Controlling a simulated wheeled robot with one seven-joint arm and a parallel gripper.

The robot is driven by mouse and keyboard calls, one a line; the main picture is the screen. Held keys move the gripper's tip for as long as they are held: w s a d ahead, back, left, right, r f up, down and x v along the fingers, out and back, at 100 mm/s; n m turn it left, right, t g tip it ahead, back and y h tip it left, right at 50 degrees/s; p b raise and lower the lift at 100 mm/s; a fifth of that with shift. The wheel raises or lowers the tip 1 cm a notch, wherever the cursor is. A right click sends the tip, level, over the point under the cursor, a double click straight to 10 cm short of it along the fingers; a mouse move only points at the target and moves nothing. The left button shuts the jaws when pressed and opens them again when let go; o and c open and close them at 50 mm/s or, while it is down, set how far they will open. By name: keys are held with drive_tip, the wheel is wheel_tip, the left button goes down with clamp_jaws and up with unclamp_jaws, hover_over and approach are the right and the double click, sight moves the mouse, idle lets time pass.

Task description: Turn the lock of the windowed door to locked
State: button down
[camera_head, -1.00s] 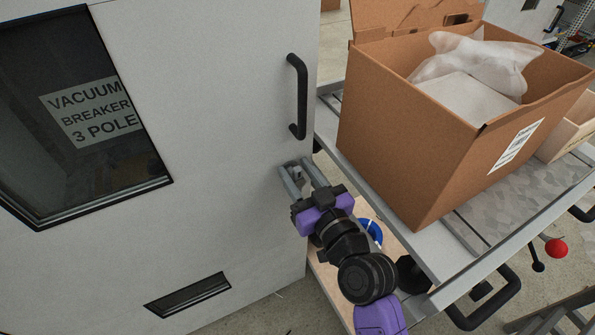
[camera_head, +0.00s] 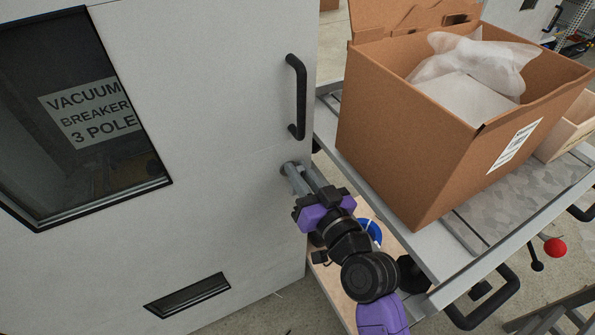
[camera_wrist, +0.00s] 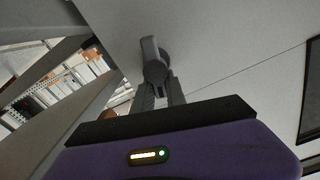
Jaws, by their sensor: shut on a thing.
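The windowed door (camera_head: 220,190) is a pale grey panel with a dark window (camera_head: 75,110) at the left, behind which a "VACUUM BREAKER 3 POLE" sign shows. Its lock (camera_wrist: 153,62) is a grey knob with a raised lever on the door face, seen in the wrist view. In the head view the fingers mostly hide it, below the black door handle (camera_head: 297,97). My gripper (camera_head: 292,170) is at the lock near the door's right edge. In the wrist view my gripper (camera_wrist: 158,88) is shut on the lock's near part.
A trolley (camera_head: 440,235) stands close right of the door, with an open cardboard box (camera_head: 430,140) on it. My arm passes beside its left edge. A dark slot (camera_head: 188,295) is low on the door.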

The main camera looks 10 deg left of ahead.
drive_tip(key=m, duration=0.4)
drive_tip(key=shift+w+d+f+m, duration=0.2)
drive_tip(key=shift+w+d+m, duration=0.05)
drive_tip(key=shift+d+m, duration=0.1)
drive_tip(key=m, duration=0.2)
drive_tip(key=m+p, duration=0.1)
drive_tip(key=shift+w+d+f+m, duration=0.15)
drive_tip(key=shift+d+f+m, duration=0.1)
drive_tip(key=shift+w+d+f+m+p, duration=0.1)
drive_tip(key=shift+f+m+p, duration=0.15)
drive_tip(key=shift+m, duration=0.9)
drive_tip(key=shift+s+f+m+p, duration=0.1)
drive_tip(key=shift+f+m+p, duration=0.15)
drive_tip(key=shift+m, duration=0.85)
drive_tip(key=shift+w+d+f+m+p, duration=0.1)
drive_tip(key=shift+f+m+p, duration=0.15)
drive_tip(key=shift+m, duration=0.9)
drive_tip(key=c, duration=1.4)
unclamp_jaws()
drive_tip(key=shift+o, duration=0.2)
drive_tip(key=v, duration=0.7)
drive_tip(key=shift+s+d+b, duration=0.2)
drive_tip(key=shift+s+b, duration=0.1)
drive_tip(key=shift+s, duration=0.05)
